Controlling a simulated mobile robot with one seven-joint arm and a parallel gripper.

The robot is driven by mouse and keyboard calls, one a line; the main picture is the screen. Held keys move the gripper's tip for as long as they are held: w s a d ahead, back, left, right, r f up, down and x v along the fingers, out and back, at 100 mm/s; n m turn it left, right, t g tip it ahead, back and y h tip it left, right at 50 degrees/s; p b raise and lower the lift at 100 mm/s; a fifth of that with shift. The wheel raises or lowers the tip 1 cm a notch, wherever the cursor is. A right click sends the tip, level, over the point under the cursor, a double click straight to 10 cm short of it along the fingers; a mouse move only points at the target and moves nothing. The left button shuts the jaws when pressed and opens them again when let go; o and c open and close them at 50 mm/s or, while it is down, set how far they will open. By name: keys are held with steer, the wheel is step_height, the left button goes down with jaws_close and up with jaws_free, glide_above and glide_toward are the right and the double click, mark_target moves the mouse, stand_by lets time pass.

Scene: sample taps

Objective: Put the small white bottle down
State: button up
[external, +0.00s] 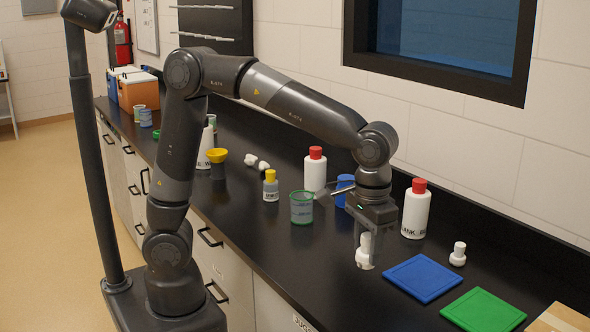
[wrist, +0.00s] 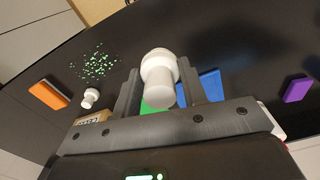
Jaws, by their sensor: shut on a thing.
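A second small white bottle (external: 458,254) stands on the counter to the right, behind the blue mat (external: 422,278); a similar one (wrist: 90,97) shows at left in the wrist view.
A green mat (external: 484,309) lies right of the blue one, near a cardboard box (external: 560,318). White red-capped bottles (external: 415,209) (external: 315,170), a green-rimmed beaker (external: 302,208) and a yellow-capped bottle (external: 270,187) stand nearby.

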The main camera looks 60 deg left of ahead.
steer(key=w+a+r+n, duration=0.1)
steer(key=w+a+n, duration=0.1)
steer(key=w+a, duration=0.8)
steer(key=w+a+r+n, duration=0.1)
steer(key=w+a+n, duration=0.3)
steer(key=w, duration=0.9)
steer(key=w+a+n, duration=0.1)
steer(key=w+a, duration=0.5)
steer(key=a, duration=0.7)
steer(key=w+a+n, duration=0.2)
steer(key=w+a, duration=0.5)
steer(key=a, duration=0.6)
steer(key=w+a+n, duration=0.1)
steer(key=a, duration=1.2)
steer(key=n, duration=0.6)
glide_above(231, 163)
step_height(231, 163, down, 14)
steer(key=shift+f, duration=2.3)
